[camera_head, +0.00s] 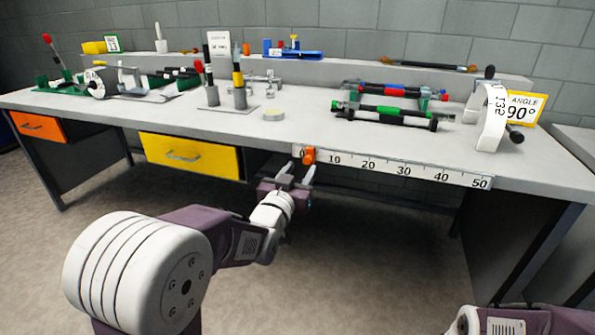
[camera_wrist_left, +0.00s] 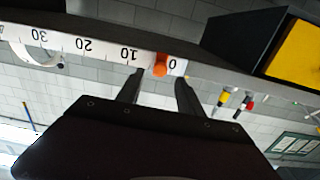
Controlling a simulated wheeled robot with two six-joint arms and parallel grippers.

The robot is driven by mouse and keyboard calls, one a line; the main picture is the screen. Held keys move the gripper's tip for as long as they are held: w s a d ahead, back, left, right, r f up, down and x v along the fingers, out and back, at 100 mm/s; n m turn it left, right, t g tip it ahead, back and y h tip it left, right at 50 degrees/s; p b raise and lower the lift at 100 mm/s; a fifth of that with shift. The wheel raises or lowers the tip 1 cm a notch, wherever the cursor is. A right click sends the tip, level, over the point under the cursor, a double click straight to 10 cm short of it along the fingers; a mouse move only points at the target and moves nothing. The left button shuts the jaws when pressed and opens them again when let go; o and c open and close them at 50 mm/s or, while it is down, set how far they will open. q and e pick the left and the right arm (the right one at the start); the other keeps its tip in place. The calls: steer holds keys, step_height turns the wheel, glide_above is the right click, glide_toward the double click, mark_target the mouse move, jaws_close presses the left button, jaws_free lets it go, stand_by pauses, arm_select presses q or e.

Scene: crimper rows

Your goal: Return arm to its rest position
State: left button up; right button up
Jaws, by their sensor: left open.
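My left arm comes in from the lower left in the head view. Its gripper (camera_head: 297,172) is at the front edge of the workbench (camera_head: 330,138), close to an orange knob (camera_head: 309,156) at the zero end of a white ruler strip (camera_head: 400,168). The left wrist view shows both fingers (camera_wrist_left: 160,88) apart, with the orange knob (camera_wrist_left: 160,65) beyond and between their tips. I cannot tell whether a finger touches the knob. Nothing is held between the fingers. Part of my right arm shows at the lower right of the head view; its gripper is out of view.
The bench has an orange drawer (camera_head: 38,126) and a yellow drawer (camera_head: 190,156). On it are dark rods with coloured bands (camera_head: 385,116), a white curved gauge (camera_head: 492,118), a yellow angle sign (camera_head: 522,108) and stands with upright tools (camera_head: 239,82). The floor before the bench is clear.

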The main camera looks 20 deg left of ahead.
arm_select(q)
steer(key=shift+s, duration=1.35)
steer(key=s+f+g+p, duration=0.2)
steer(key=s+f+g, duration=0.2)
steer(key=f, duration=0.3)
steer(key=s+f+g+p, duration=0.1)
steer(key=s+f+g, duration=0.25)
steer(key=f, duration=0.35)
steer(key=s+f+g, duration=0.4)
steer(key=s+f, duration=0.1)
steer(key=s, duration=0.3)
steer(key=s+f+g, duration=0.4)
steer(key=s+g, duration=0.1)
steer(key=s, duration=0.3)
step_height(320, 180, up, 38)
steer(key=p, duration=3.8)
steer(key=shift+s+f+n, duration=0.15)
steer(key=shift+n, duration=0.15)
